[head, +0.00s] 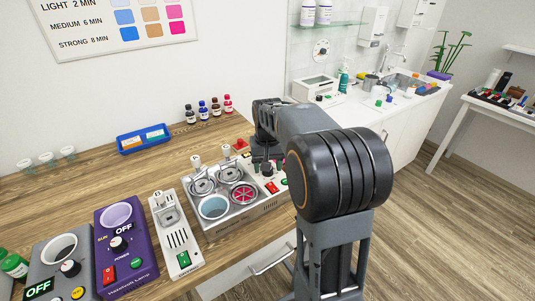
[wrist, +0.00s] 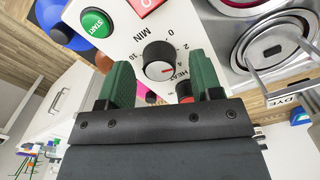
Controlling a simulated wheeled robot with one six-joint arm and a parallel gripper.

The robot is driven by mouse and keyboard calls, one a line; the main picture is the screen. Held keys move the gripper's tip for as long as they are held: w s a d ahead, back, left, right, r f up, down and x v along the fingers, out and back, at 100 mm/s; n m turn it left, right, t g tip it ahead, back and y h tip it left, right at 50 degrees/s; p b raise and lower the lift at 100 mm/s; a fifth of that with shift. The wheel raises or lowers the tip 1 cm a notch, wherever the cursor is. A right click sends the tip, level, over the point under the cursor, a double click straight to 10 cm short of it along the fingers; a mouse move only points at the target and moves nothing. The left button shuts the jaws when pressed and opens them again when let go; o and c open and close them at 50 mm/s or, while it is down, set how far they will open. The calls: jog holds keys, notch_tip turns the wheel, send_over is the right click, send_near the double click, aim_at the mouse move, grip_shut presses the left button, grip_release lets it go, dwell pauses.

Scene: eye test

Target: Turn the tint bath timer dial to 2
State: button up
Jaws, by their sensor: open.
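The timer dial (wrist: 159,60) is a black ribbed knob with a pale face and a red mark, on a white panel marked MIN with numbers from 0 to 10. The mark points to the right side of the scale, roughly around 4; the exact reading is unclear. My gripper (wrist: 157,66) is open, its two green fingers on either side of the dial. I cannot tell whether they touch it. In the head view the tint bath (head: 214,207) is a metal unit with round pots, and my arm hides part of its panel.
A green START button (wrist: 95,22) and a red switch (wrist: 148,4) sit close to the dial. A HEAT control (wrist: 184,89) lies beside one finger. A white device (head: 176,236) and a purple lamp unit (head: 125,250) stand left of the bath. Small bottles (head: 208,109) stand behind.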

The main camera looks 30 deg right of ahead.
notch_tip(320, 180, up, 14)
jog(key=p, duration=0.1)
jog(key=shift+f, duration=0.25)
dwell(0.4)
jog(key=shift+w, duration=0.1)
